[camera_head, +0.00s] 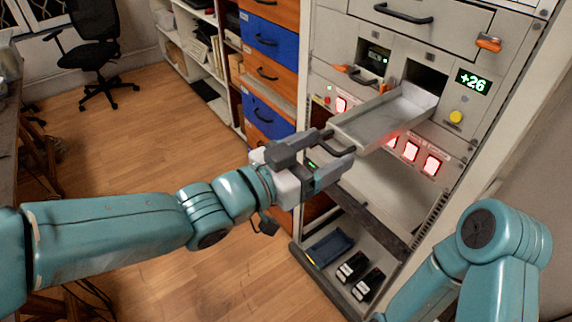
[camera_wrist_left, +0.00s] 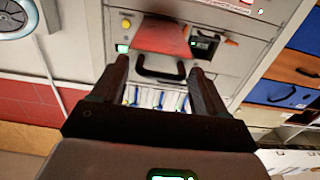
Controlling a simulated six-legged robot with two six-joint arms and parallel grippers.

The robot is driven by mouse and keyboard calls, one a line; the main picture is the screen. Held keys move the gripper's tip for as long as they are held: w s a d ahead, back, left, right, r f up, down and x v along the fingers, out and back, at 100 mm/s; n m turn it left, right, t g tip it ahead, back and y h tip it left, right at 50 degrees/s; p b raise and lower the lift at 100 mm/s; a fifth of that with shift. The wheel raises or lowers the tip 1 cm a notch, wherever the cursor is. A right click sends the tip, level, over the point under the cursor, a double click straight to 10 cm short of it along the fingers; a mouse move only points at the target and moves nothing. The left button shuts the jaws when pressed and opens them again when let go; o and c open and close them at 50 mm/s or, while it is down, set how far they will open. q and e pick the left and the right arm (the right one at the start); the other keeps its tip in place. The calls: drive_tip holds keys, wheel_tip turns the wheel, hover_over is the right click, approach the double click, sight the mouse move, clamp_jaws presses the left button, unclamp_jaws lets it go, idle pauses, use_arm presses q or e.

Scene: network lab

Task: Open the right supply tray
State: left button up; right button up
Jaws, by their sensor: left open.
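The right supply tray (camera_head: 385,118) is a grey metal tray pulled well out of its slot in the rack, to the right of a smaller left tray front (camera_head: 366,76). Its dark handle (camera_head: 335,148) faces my left gripper (camera_head: 337,146). The gripper is open, with its fingers on either side of the handle. In the left wrist view the dark handle (camera_wrist_left: 160,72) shows between the two open fingers (camera_wrist_left: 159,70). The tray's underside (camera_wrist_left: 162,38) looks red there. My right arm shows at the lower right of the head view; its gripper is out of frame.
Red lit buttons (camera_head: 411,151) sit below the tray, and a yellow knob (camera_head: 456,117) and "+26" display (camera_head: 473,82) to its right. A drawer handle (camera_head: 403,14) is above. Blue and orange drawers (camera_head: 268,75) stand left. Open wooden floor (camera_head: 150,130) lies left.

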use_arm(q)
drive_tip(key=shift+s+a, duration=0.1)
drive_tip(key=shift+a, duration=0.05)
drive_tip(key=v, duration=1.5)
drive_tip(key=shift+s+a, duration=0.2)
drive_tip(key=shift+s, duration=0.15)
drive_tip(key=w+f+n+g+y, duration=0.1)
drive_tip(key=w+f+n+y, duration=0.2)
drive_tip(key=f, duration=0.9)
drive_tip(key=w+f+n+g+y, duration=0.1)
drive_tip(key=w+f+n+g, duration=0.3)
drive_tip(key=f, duration=0.8)
drive_tip(key=s+a+f+n+g+y, duration=0.1)
drive_tip(key=s+f+n+g+y, duration=0.1)
drive_tip(key=s+f, duration=0.5)
drive_tip(key=s+a+f+n+g+y, duration=0.2)
drive_tip(key=s+f, duration=0.6)
drive_tip(key=f, duration=0.8)
drive_tip(key=shift+s+a+f+n+g+y, duration=0.15)
drive_tip(key=shift+a+f+n+g+y, duration=0.2)
drive_tip(key=shift+n+g+y, duration=0.6)
